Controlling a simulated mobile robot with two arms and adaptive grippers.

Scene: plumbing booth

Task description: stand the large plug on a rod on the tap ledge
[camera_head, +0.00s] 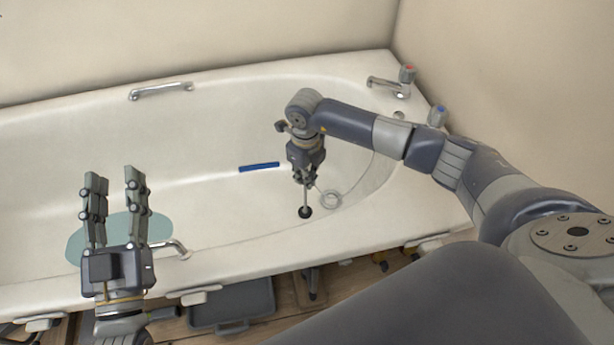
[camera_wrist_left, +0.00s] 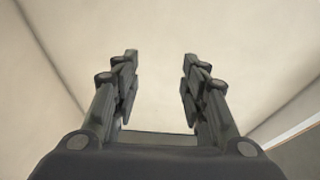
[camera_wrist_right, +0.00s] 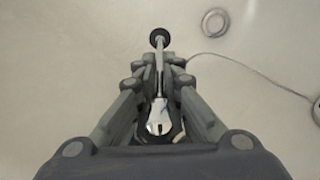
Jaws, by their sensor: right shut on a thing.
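The large plug on a rod has a black round end (camera_head: 305,212) and a thin metal rod. My right gripper (camera_head: 304,178) is shut on the rod's upper part and holds it over the tub floor, black end down. In the right wrist view the rod (camera_wrist_right: 159,70) runs out between the fingers to the black end. I cannot tell whether the black end touches the tub. The tap ledge (camera_head: 418,130) is the tub rim at the right, with a red-topped tap (camera_head: 406,75) and a blue-topped tap (camera_head: 437,116). My left gripper (camera_head: 113,203) is open and empty, upright at the left.
A drain ring (camera_head: 331,199) lies right of the plug; a thin cord or chain (camera_wrist_right: 240,64) runs near it. A blue strip (camera_head: 259,167) and a teal mat (camera_head: 160,226) lie in the tub. Grab handles are on both long rims. My right arm crosses the tap end.

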